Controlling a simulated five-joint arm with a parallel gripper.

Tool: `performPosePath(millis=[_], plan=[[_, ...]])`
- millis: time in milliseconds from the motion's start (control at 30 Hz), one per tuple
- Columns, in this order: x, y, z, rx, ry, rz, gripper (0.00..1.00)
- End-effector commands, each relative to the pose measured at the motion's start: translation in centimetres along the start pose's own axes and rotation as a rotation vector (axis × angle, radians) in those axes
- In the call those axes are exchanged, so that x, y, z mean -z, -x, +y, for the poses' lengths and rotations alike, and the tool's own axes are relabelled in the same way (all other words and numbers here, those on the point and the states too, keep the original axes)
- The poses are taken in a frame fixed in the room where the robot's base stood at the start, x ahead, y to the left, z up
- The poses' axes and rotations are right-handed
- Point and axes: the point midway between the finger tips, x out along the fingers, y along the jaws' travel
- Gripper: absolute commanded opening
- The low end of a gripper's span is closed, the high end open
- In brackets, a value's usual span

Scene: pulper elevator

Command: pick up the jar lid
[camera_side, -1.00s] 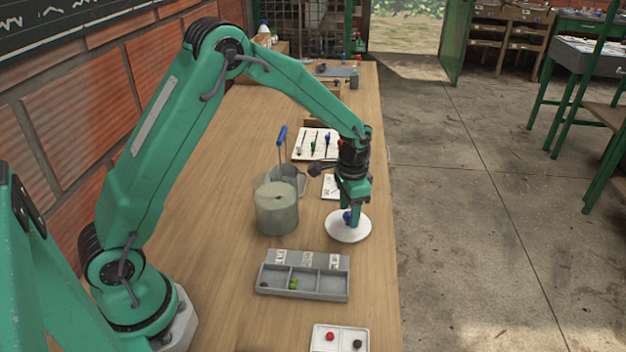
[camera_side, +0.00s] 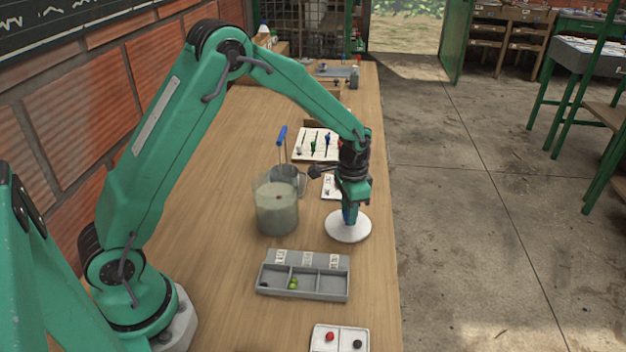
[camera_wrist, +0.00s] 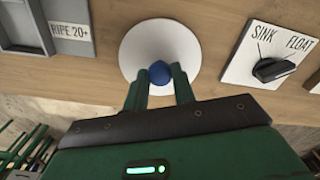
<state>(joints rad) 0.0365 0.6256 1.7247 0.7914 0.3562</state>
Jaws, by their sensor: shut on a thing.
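The jar lid is a flat white disc with a round blue knob. It shows in the side view (camera_side: 338,232) at the table's right edge, right of the glass jar (camera_side: 277,213), and in the wrist view (camera_wrist: 135,50) at the centre. My gripper (camera_side: 350,214) is directly above it, pointing down. In the wrist view my gripper's two green fingers (camera_wrist: 160,84) are shut on the blue knob from both sides. The disc appears flat at table height; I cannot tell any gap beneath it. The jar holds pale, cloudy liquid with a small dark thing at its surface.
A grey three-compartment tray (camera_side: 303,294) with green pieces stands in front. A white tray (camera_side: 340,338) with a red and a dark piece lies nearer. A SINK/FLOAT card (camera_wrist: 262,40) lies beyond the lid, with a white rack (camera_side: 316,144) farther back. The floor drops away right.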

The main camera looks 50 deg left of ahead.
Motion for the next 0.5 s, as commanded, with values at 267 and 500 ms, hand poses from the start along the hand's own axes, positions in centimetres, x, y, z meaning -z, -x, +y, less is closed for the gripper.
performPosePath(millis=[267,500], plan=[[0.0,0.3,0.0,0.000,0.000,0.001,0.04],[0.1,2.2,0.0,0.001,0.000,0.003,0.04]])
